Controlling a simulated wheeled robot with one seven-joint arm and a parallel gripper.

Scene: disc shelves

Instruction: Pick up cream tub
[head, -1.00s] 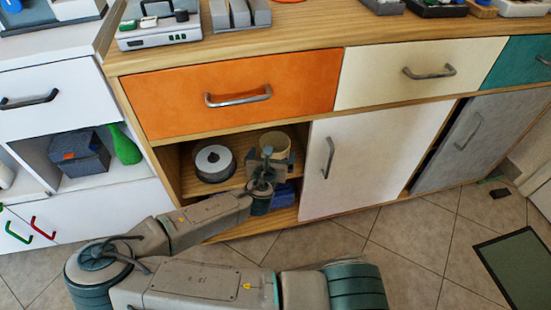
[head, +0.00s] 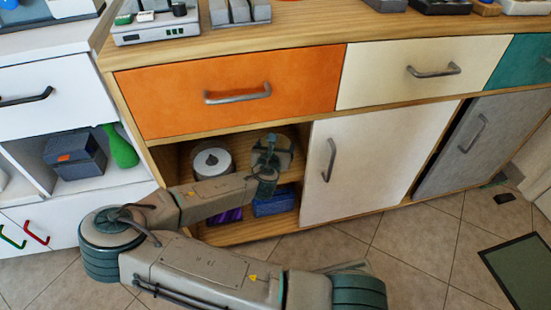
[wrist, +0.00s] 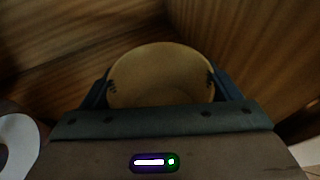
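The cream tub (wrist: 160,75) is seen from above in the wrist view as a round tan shape filling the space between my fingers. In the head view the cream tub (head: 285,158) stands inside the open bay under the orange drawer, partly hidden by my gripper (head: 270,148). In the wrist view my gripper (wrist: 160,88) has one finger on each side of the tub. The ridged pads meet its edges with no visible gap. The tub's lower part is hidden, so I cannot tell whether it touches the shelf.
A grey disc-shaped item (head: 212,162) stands left of the tub, close to my gripper. A blue box (head: 275,200) and a purple item (head: 228,215) lie on the level below. A white door (head: 375,160) bounds the bay on the right, and an orange drawer (head: 230,92) is above.

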